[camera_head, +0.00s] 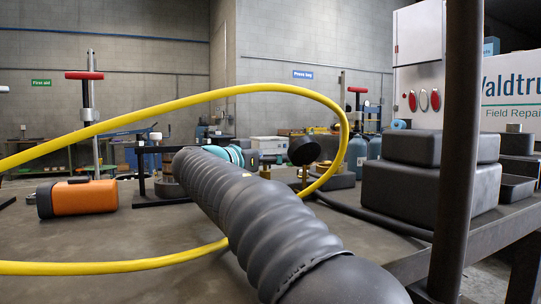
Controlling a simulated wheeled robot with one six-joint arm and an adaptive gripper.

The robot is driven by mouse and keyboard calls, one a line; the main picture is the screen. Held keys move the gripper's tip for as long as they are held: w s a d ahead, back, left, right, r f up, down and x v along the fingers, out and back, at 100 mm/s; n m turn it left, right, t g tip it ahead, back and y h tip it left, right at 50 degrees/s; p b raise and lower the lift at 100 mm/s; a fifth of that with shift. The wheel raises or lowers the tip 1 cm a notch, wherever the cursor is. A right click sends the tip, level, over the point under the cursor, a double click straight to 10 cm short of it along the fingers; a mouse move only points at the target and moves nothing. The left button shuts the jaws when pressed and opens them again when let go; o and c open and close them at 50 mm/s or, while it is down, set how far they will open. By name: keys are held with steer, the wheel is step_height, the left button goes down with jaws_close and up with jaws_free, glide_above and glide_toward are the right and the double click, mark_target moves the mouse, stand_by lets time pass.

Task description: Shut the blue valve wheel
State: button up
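I cannot make out a blue valve wheel for certain. A teal-blue rounded part (228,153) shows just behind the far end of my grey ribbed arm sleeve, partly covered by it; I cannot tell whether it is a wheel. A black round disc (303,151) stands on edge right of it, near small brass fittings (304,178) on the bench. My arm reaches from the bottom right to the middle of the view. My gripper cannot be made out beyond the sleeve.
A yellow hose (200,98) loops across the view around my arm. An orange-and-black cylinder (84,197) lies on the bench at left. Dark stacked cases (430,188) and a dark upright post (457,150) stand at right. The bench's left front is mostly clear.

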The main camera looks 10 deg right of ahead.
steer(key=c, duration=1.1)
steer(key=shift+o, duration=0.2)
steer(key=shift+s+d+m+g+h, duration=0.15)
steer(key=shift+m+g+h, duration=0.55)
steer(key=shift+g, duration=0.4)
steer(key=o, duration=1.1)
steer(key=shift+c, duration=0.2)
steer(key=v, duration=1.2)
steer(key=shift+r, duration=0.1)
